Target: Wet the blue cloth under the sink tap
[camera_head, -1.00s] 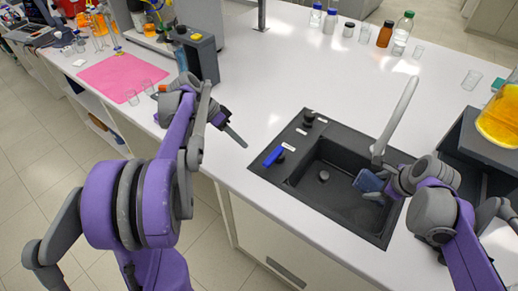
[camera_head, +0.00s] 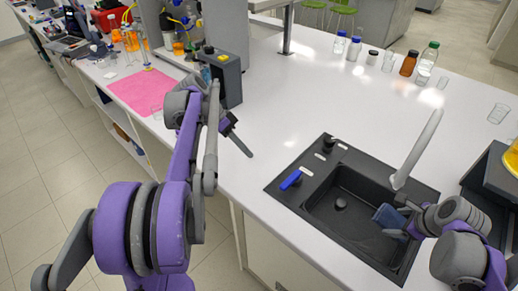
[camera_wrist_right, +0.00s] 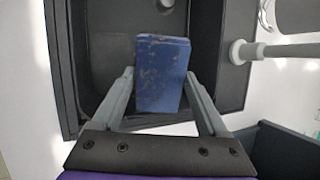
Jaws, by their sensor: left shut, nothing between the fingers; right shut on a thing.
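The blue cloth (camera_head: 389,217) is a folded block in the right part of the sink, and it also shows in the right wrist view (camera_wrist_right: 161,75) with dark blotches on its upper part. My right gripper (camera_head: 402,226) is shut on it, with a finger on each side in the right wrist view (camera_wrist_right: 158,92). The black sink (camera_head: 345,212) lies below, with its round drain in the basin. The grey tap (camera_head: 418,150) arches beside and above the cloth. I cannot see any water running. My left gripper (camera_head: 246,149) is shut and empty over the counter, left of the sink.
Bottles (camera_head: 408,63) stand at the counter's back right. A pink mat (camera_head: 143,91) lies at the left. The middle counter is clear.

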